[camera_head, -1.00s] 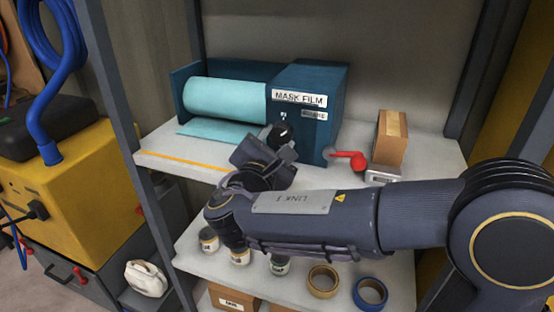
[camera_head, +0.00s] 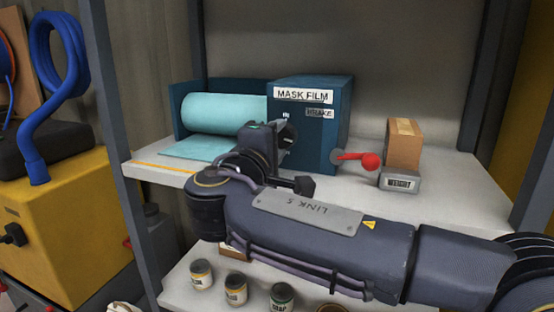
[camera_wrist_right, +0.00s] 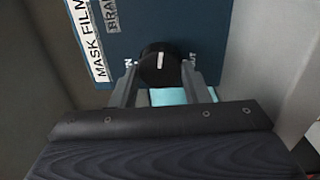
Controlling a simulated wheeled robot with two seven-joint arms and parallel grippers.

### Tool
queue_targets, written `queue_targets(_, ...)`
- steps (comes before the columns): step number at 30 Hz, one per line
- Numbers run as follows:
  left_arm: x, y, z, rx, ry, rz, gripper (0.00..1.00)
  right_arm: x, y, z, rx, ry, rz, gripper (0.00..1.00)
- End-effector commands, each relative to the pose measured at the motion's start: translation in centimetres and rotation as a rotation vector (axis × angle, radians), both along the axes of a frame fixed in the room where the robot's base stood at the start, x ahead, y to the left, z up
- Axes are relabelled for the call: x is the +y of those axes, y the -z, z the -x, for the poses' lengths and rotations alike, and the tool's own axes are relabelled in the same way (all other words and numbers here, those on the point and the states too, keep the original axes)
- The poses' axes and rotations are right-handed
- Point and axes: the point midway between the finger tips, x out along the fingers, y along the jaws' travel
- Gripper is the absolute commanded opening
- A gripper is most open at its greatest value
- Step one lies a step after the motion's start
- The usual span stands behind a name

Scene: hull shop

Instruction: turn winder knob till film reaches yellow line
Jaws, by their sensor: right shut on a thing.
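The dark blue film winder (camera_head: 310,135) stands on the upper shelf with a light turquoise film roll (camera_head: 215,112). A flat sheet of film (camera_head: 190,150) lies in front of the roll; a narrow strip of shelf shows between its front edge and the yellow line (camera_head: 165,166). My right gripper (camera_wrist_right: 160,78) is shut on the black winder knob (camera_wrist_right: 160,60), one finger on each side; the knob's white mark shows in the right wrist view. In the head view my wrist partly hides the knob. My left gripper is out of view.
A red brake lever (camera_head: 362,159) sticks out from the winder's right side. A cardboard box (camera_head: 403,145) stands right of it on a small grey labelled base. Several small jars (camera_head: 236,289) stand on the lower shelf. Dark shelf posts (camera_head: 120,150) flank the shelf.

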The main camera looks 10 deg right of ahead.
Motion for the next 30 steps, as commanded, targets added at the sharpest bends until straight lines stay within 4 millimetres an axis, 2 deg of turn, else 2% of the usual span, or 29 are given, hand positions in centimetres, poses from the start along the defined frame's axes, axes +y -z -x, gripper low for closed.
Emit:
queue_targets(1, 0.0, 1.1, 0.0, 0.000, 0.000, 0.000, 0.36, 0.0, 0.6, 0.0, -0.025, 0.000, -0.039, 0.19)
queue_targets(12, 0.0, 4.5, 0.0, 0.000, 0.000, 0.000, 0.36, 0.1, 0.4, 0.0, -0.220, 0.000, -0.328, 0.19)
queue_targets(30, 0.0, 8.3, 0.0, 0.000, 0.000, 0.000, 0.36, 0.0, 0.0, 0.0, -0.502, 0.001, -0.749, 0.19)
